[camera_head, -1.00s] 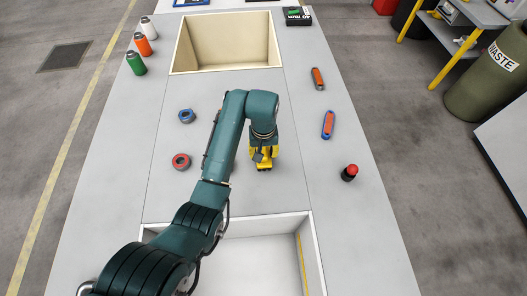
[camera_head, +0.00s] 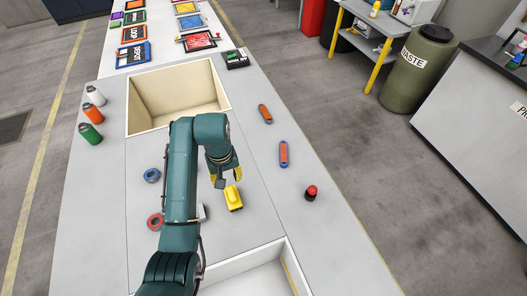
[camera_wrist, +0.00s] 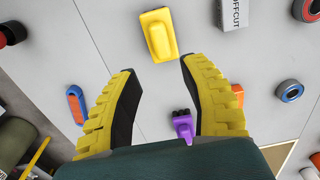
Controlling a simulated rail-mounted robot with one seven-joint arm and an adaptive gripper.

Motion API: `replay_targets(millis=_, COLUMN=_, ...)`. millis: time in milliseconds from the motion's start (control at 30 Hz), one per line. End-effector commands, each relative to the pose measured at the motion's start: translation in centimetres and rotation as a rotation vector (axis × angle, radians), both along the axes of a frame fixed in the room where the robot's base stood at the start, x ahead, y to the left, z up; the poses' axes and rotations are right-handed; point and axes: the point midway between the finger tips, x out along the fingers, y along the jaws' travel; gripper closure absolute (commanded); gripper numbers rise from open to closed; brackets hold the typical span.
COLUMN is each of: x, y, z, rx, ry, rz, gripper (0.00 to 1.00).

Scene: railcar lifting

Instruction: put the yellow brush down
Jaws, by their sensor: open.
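The yellow brush (camera_head: 233,198) lies on the grey worktop, in front of my gripper in the head view. It also shows at the top of the wrist view (camera_wrist: 158,36), just beyond the fingertips and apart from them. My gripper (camera_wrist: 158,66) is open, with its yellow, black-padded fingers spread and nothing held between them. In the head view my gripper (camera_head: 225,180) is above and behind the brush, partly hidden by my arm.
A white block marked OFFCUT (camera_wrist: 235,12) is near the brush. A purple item (camera_wrist: 183,125) shows between the fingers. A beige bin (camera_head: 130,108) is behind.

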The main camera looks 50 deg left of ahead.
Motion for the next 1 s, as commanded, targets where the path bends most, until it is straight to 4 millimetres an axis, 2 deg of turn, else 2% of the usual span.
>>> replay_targets(millis=167, x=0.0, y=0.0, z=-0.1, rx=0.001, ry=0.000, rz=-0.001, gripper=0.56)
replay_targets(millis=233, x=0.9, y=-0.3, z=0.2, rx=0.026, ry=-0.019, rz=-0.024, gripper=0.56)
replay_targets(millis=267, x=1.9, y=-0.6, z=0.6, rx=0.052, ry=-0.038, rz=-0.048, gripper=0.56)
replay_targets(millis=367, x=7.7, y=-3.0, z=3.6, rx=0.219, ry=-0.174, rz=-0.198, gripper=0.56)
replay_targets(millis=400, x=10.7, y=-4.8, z=5.6, rx=0.308, ry=-0.255, rz=-0.278, gripper=0.56)
replay_targets(millis=467, x=14.9, y=-8.5, z=9.3, rx=0.448, ry=-0.394, rz=-0.404, gripper=0.56)
replay_targets(millis=500, x=17.2, y=-11.3, z=12.1, rx=0.537, ry=-0.489, rz=-0.481, gripper=0.56)
replay_targets(millis=567, x=19.6, y=-15.9, z=16.4, rx=0.657, ry=-0.634, rz=-0.583, gripper=0.56)
replay_targets(millis=633, x=21.1, y=-21.7, z=21.5, rx=0.784, ry=-0.808, rz=-0.685, gripper=0.56)
replay_targets(millis=733, x=20.4, y=-30.1, z=29.0, rx=0.946, ry=-1.066, rz=-0.796, gripper=0.56)
replay_targets(millis=800, x=18.2, y=-35.4, z=33.8, rx=1.042, ry=-1.243, rz=-0.845, gripper=0.56)
replay_targets(millis=900, x=14.2, y=-41.0, z=39.1, rx=1.141, ry=-1.453, rz=-0.873, gripper=0.56)
replay_targets(millis=1000, x=11.1, y=-43.8, z=42.1, rx=1.197, ry=-1.583, rz=-0.875, gripper=0.56)
